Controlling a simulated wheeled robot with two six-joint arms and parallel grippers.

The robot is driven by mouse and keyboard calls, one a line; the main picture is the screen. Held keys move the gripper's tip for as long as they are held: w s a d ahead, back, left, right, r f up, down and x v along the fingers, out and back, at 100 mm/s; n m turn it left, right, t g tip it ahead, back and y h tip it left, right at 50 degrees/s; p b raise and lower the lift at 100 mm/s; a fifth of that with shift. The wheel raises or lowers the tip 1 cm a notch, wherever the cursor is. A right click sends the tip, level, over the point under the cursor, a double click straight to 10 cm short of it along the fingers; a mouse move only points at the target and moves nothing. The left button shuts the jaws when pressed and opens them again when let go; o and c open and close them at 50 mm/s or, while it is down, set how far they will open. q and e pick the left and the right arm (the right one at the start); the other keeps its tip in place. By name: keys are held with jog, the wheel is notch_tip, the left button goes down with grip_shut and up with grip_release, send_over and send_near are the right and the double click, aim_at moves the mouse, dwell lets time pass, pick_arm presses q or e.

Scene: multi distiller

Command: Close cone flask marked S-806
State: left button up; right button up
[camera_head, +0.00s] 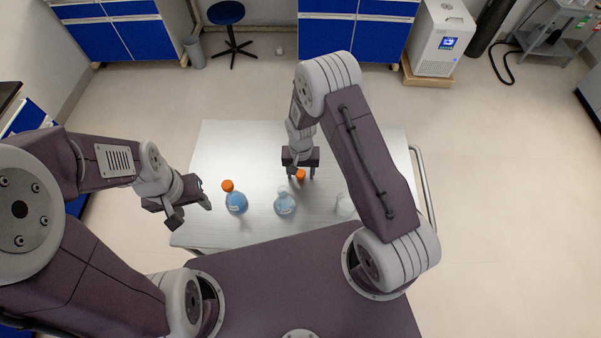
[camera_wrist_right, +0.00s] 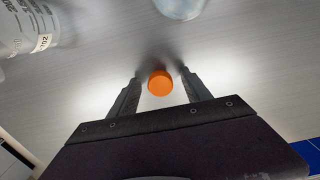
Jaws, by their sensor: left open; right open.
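An orange cap (camera_head: 301,175) lies on the white table, and in the right wrist view the cap (camera_wrist_right: 160,83) sits between the fingertips. My right gripper (camera_head: 301,174) is open around it, with a gap on both sides; the gripper (camera_wrist_right: 159,82) also shows in the wrist view. An uncapped flask with blue liquid (camera_head: 285,203) stands in front of the cap. A second blue flask (camera_head: 236,202) with an orange cap on it stands to the left. My left gripper (camera_head: 192,208) is open and empty beside that flask. No S-806 label is readable.
A clear glass vessel (camera_head: 345,205) stands on the table (camera_head: 215,150) at the right, partly behind my right arm. In the wrist view a labelled vessel (camera_wrist_right: 25,28) shows at the upper left. The back left of the table is clear.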

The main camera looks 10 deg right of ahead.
aim_at(301, 171)
grip_shut()
jog(key=shift+r, duration=0.1)
jog(key=shift+w+r, duration=0.1)
jog(key=shift+r, duration=0.45)
jog(key=r, duration=0.1)
jog(key=r+b, duration=0.1)
jog(key=r, duration=0.1)
jog(key=shift+w+d, duration=0.1)
jog(key=shift+d, duration=0.1)
pick_arm(q)
jog(key=shift+f+b, duration=1.05)
jog(key=shift+f, duration=0.55)
pick_arm(e)
jog(key=w+d+r, duration=0.2)
jog(key=d+r, duration=0.4)
jog(key=d, duration=0.5)
jog(key=shift+w+r, duration=0.35)
jog(key=shift+r, duration=0.05)
pick_arm(q)
jog(key=shift+o, duration=0.3)
